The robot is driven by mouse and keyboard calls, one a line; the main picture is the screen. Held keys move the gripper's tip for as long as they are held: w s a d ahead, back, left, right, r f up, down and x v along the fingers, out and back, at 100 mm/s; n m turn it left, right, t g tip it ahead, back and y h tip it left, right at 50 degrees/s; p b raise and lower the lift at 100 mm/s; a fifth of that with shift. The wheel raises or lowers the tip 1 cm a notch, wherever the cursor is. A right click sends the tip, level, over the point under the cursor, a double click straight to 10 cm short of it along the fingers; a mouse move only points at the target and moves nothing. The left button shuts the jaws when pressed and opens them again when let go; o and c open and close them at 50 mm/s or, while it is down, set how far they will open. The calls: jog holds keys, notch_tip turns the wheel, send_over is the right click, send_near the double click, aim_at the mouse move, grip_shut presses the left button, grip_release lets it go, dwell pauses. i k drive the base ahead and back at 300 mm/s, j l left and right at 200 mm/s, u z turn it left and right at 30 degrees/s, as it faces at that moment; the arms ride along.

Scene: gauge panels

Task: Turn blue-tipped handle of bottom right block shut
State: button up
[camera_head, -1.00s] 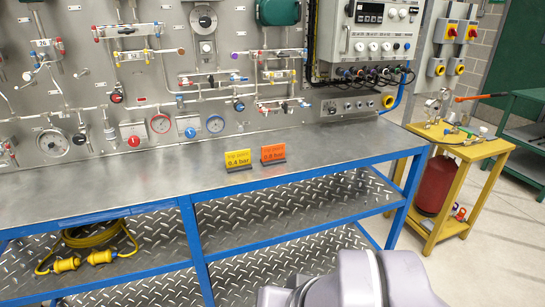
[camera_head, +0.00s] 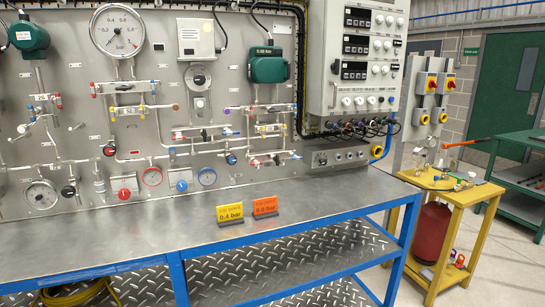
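The bottom right block (camera_head: 274,158) is a small metal valve block low on the right side of the grey gauge panel, just above the bench top. A small blue tip (camera_head: 296,155) shows at its right end and a red tip (camera_head: 255,162) at its left end. Dark parts sit near its middle. The handles are too small to tell their exact angle. My gripper is not in view, and nothing of my arm covers the block.
The blue-framed steel bench (camera_head: 130,240) runs along the panel. Yellow (camera_head: 230,213) and orange (camera_head: 264,206) signs stand on it. A control box (camera_head: 355,60) with hanging cables is right of the block. A yellow trolley (camera_head: 452,195) stands right of the bench.

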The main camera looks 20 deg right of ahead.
aim_at(295, 156)
jog(key=i+l, duration=0.4)
jog(key=i, duration=0.15)
jog(key=i+l, duration=0.35)
jog(key=i, duration=0.2)
jog(key=l+z, duration=0.05)
